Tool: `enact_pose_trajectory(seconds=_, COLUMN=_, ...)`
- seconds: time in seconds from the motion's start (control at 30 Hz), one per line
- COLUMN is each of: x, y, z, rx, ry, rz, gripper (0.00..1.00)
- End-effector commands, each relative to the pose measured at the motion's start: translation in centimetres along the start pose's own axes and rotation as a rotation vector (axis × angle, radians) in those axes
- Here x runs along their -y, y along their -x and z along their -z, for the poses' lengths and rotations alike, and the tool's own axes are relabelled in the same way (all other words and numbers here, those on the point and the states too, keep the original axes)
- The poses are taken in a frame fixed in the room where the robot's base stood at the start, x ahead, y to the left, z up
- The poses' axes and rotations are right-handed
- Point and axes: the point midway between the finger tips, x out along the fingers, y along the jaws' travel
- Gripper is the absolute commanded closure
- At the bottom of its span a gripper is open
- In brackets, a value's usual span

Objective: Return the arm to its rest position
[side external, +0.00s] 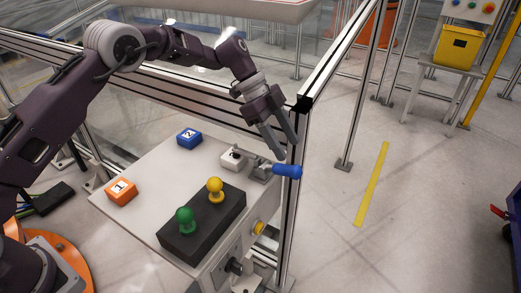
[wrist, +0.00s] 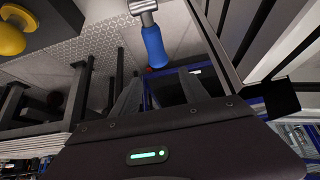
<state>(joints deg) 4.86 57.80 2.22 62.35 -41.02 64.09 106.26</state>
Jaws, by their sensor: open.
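My gripper (side external: 286,150) is open and empty at the right end of the worktable (side external: 150,175), pointing down. Its fingertips are just above the blue handle (side external: 288,171) of a metal toggle clamp (side external: 260,171). In the wrist view, the two fingers of my gripper (wrist: 160,92) stand apart. The blue handle (wrist: 154,45) shows beyond the fingertips there; I cannot tell whether they touch it. A white block (side external: 231,161) sits at the clamp's left end.
A black block (side external: 203,225) carries a green knob (side external: 185,220) and a yellow knob (side external: 215,189). An orange cube (side external: 121,191) and a blue cube (side external: 189,138) lie on the table. A metal post (side external: 293,215) and rail (side external: 335,60) stand close to my gripper.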

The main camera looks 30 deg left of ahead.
Motion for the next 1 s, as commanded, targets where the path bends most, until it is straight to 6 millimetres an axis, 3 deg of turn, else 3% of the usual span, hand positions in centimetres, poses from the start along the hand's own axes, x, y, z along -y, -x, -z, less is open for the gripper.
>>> enact_pose_trajectory(seconds=0.13, x=-0.4, y=1.3, z=0.5, rx=0.012, ry=0.026, rz=0.011, gripper=0.47)
enact_pose_trajectory(seconds=0.17, x=-0.8, y=2.4, z=0.8, rx=0.022, ry=0.053, rz=0.021, gripper=0.47)
enact_pose_trajectory(seconds=0.27, x=-3.9, y=8.3, z=2.5, rx=0.082, ry=0.216, rz=0.082, gripper=0.47)
enact_pose_trajectory(seconds=0.4, x=-12.1, y=16.8, z=3.6, rx=0.166, ry=0.526, rz=0.225, gripper=0.47)
enact_pose_trajectory(seconds=0.53, x=-21.4, y=21.5, z=2.9, rx=0.197, ry=0.805, rz=0.396, gripper=0.47)
enact_pose_trajectory(seconds=0.6, x=-26.4, y=22.7, z=1.6, rx=0.193, ry=0.949, rz=0.499, gripper=0.47)
enact_pose_trajectory(seconds=0.7, x=-32.4, y=23.0, z=-0.7, rx=0.164, ry=1.124, rz=0.638, gripper=0.47)
enact_pose_trajectory(seconds=0.8, x=-36.4, y=22.4, z=-2.9, rx=0.126, ry=1.249, rz=0.740, gripper=0.47)
enact_pose_trajectory(seconds=0.9, x=-38.3, y=21.8, z=-4.2, rx=0.097, ry=1.318, rz=0.800, gripper=0.47)
enact_pose_trajectory(seconds=1.0, x=-38.9, y=21.5, z=-4.7, rx=0.087, ry=1.344, rz=0.818, gripper=0.47)
